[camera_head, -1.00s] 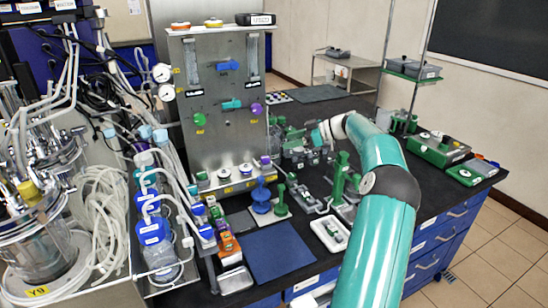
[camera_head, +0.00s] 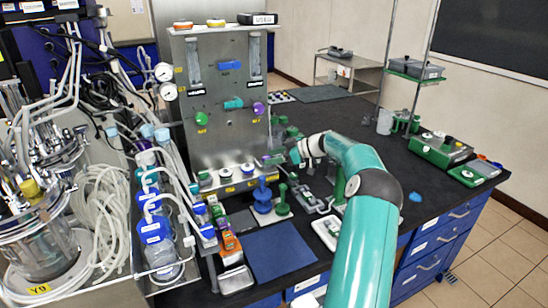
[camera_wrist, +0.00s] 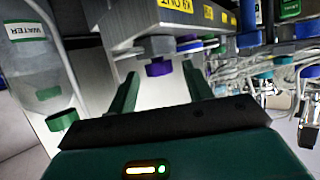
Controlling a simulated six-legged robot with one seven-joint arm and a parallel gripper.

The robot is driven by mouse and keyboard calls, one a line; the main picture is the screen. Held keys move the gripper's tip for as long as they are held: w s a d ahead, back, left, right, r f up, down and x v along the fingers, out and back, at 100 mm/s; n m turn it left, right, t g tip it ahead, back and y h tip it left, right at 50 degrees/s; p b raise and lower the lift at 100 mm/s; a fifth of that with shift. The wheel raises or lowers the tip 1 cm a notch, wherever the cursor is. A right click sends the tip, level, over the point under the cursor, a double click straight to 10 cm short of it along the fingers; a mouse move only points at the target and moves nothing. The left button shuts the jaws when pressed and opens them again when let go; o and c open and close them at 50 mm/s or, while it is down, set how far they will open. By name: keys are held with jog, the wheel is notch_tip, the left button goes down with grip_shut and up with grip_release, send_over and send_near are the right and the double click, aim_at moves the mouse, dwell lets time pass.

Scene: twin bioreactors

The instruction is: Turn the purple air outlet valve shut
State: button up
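A purple valve knob (camera_wrist: 158,68) shows in the wrist view, beneath a metal block with yellow labels. In the head view a purple valve (camera_head: 267,160) shows at the right end of the labelled ledge. Another purple knob (camera_head: 258,108) is on the upright metal panel. My gripper (camera_wrist: 162,82) is open and empty, its two green fingers apart. The knob lies beyond and between the fingertips in the wrist view, with no visible contact. In the head view my gripper (camera_head: 287,157) is close to the ledge's right end; its fingertips are hard to make out.
Several knobs line the ledge (camera_head: 240,182). A blue stand (camera_head: 263,196) and a green stand (camera_head: 282,200) stand in front. Tubing and bottles crowd the left. A clear bottle labelled WATER (camera_wrist: 35,65) is at the wrist view's left.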

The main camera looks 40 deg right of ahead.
aim_at(267, 158)
jog(key=c, duration=0.9)
jog(key=m+h, duration=0.1)
jog(key=m+t+h, duration=0.2)
jog(key=shift+s+a+m+h, duration=0.25)
jog(key=shift+a+m+h, duration=0.05)
jog(key=shift+a, duration=0.1)
jog(key=m+h, duration=0.2)
jog(key=h, duration=0.1)
jog(key=m+h, duration=0.2)
jog(key=shift+s+a+t, duration=0.1)
jog(key=shift+a+t, duration=0.3)
jog(key=m+h, duration=0.2)
jog(key=shift+a+m+h, duration=0.3)
jog(key=shift+a+h, duration=0.1)
jog(key=shift+w+a+r+m+g+h, duration=0.15)
jog(key=shift+m+g+h, duration=0.2)
jog(key=shift+m+h, duration=0.3)
jog(key=shift+w+a+f+m+g+h, duration=0.15)
jog(key=shift+m+g+h, duration=0.25)
jog(key=shift+m+h, duration=0.2)
jog(key=shift+w+a+r+m+g+h, duration=0.15)
jog(key=shift+m+g+h, duration=0.2)
jog(key=shift+m+h, duration=0.25)
jog(key=shift+h, duration=0.25)
jog(key=shift+d+m+g+h, duration=0.1)
jog(key=shift+m+g+h, duration=0.4)
jog(key=shift+m, duration=0.15)
